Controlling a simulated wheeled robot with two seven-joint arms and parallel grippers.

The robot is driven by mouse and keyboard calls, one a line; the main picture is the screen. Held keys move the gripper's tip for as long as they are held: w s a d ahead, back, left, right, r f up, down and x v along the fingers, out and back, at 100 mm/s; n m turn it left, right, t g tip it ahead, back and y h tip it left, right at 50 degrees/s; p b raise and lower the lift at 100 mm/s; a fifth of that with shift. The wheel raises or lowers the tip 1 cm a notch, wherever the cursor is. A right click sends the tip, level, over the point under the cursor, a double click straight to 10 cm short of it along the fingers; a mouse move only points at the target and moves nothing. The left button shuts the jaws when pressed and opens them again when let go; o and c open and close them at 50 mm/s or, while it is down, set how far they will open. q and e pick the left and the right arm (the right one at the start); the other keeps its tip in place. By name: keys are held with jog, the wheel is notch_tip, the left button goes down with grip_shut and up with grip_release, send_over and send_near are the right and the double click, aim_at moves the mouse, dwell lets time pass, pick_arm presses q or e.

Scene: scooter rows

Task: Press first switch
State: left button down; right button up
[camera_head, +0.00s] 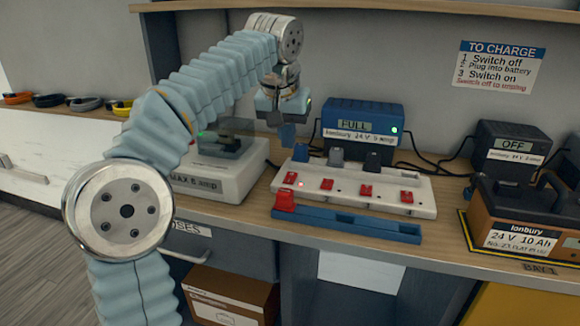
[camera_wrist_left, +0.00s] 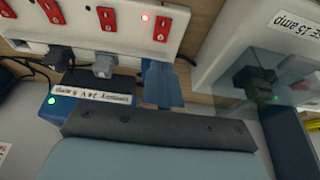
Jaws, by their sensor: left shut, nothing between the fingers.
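A white power strip (camera_head: 345,198) with a row of red switches lies on the bench. The leftmost switch (camera_head: 291,178) has a lit red light beside it; both also show in the left wrist view, the switch (camera_wrist_left: 161,28) at the top. My left gripper (camera_head: 287,135) points down, behind and above the strip's left end. Its closed blue fingers show in the left wrist view (camera_wrist_left: 162,88), empty and apart from the switch. The other switches (camera_head: 366,190) show no light. My right gripper is not in view.
A grey plug (camera_head: 336,155) and a black plug (camera_head: 372,160) stand in the strip. Behind is a blue charger (camera_head: 360,118) marked FULL. A blue rail (camera_head: 350,225) with a red block (camera_head: 285,200) lies in front. A battery (camera_head: 520,225) and an OFF charger (camera_head: 510,145) stand right.

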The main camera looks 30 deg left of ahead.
aim_at(291, 174)
pick_arm(q)
jog(key=x, duration=0.2)
jog(key=b+x, duration=0.1)
jog(key=x, duration=0.4)
jog(key=shift+s+d+f, duration=0.1)
jog(key=shift+s+f, duration=0.15)
jog(key=shift+f, duration=0.25)
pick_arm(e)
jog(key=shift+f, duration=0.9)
